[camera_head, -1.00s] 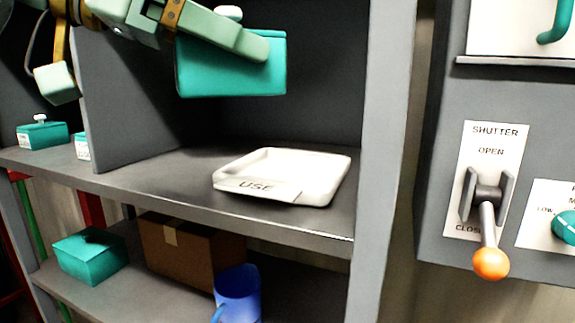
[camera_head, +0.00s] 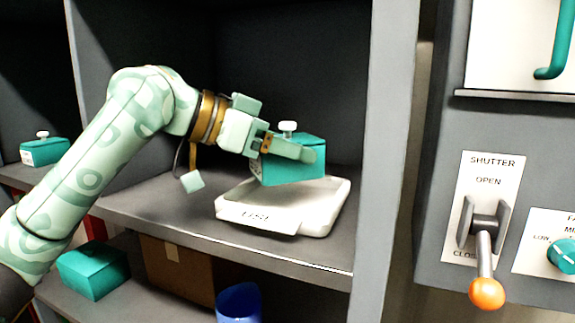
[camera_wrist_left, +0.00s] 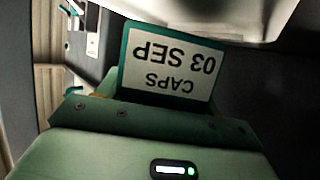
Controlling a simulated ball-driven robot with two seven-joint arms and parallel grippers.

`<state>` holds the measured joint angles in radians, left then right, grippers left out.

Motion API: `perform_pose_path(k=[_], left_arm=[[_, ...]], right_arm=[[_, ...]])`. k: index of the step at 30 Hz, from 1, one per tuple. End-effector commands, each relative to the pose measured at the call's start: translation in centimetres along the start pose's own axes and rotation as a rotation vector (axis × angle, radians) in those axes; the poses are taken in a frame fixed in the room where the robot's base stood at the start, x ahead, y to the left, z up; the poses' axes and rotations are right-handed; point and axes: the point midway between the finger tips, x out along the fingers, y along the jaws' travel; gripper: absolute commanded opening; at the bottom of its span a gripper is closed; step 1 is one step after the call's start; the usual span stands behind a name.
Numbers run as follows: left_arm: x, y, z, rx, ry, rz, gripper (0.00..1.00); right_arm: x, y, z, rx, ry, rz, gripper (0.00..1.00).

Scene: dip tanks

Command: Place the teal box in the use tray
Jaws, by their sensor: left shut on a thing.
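The teal box (camera_head: 292,168) with a white knob on top is held by my left gripper (camera_head: 285,150), which is shut on it. In the head view the box hangs over the white use tray (camera_head: 320,218), roughly level; whether it touches the tray floor I cannot tell. In the left wrist view the box (camera_wrist_left: 122,72) shows a label reading "CAPS 03 SEP", upside down. The tray's pale rim (camera_wrist_left: 215,30) fills the top of that view. My right gripper is not in view.
Another teal box with a knob (camera_head: 45,150) stands in the left bay. Below are a plain teal box (camera_head: 92,270), a cardboard box (camera_head: 175,268) and a blue mug (camera_head: 238,303). A grey upright (camera_head: 385,150) bounds the shelf, with a shutter lever (camera_head: 486,265) beyond.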

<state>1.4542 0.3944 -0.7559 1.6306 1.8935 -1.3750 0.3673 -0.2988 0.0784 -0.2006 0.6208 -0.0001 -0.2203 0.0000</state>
Motion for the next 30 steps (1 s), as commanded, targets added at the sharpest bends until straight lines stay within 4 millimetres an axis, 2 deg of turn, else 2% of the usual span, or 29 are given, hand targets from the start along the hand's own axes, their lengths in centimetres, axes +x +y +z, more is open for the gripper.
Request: perform_pose_path(k=[3, 9, 19, 20, 22, 30], left_arm=[[1.1, -0.6, 0.8, -0.005, -0.001, 0.002, 0.41], [2.0, -0.6, 3.3, -0.004, 0.0, 0.001, 0.41], [2.2, -0.6, 3.7, -0.002, 0.0, -0.001, 0.41], [2.2, -0.6, 3.8, -0.001, -0.001, -0.001, 0.68], [2.2, -0.6, 3.8, -0.001, -0.001, -0.001, 0.87], [2.2, -0.6, 3.7, -0.002, 0.0, 0.0, 0.87]], right_arm=[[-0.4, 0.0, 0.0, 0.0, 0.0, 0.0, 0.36], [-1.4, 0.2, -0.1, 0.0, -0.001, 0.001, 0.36], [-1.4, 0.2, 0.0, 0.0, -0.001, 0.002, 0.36], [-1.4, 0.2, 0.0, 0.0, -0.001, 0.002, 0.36], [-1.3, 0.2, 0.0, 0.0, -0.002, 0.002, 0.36], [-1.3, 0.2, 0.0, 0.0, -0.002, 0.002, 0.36]])
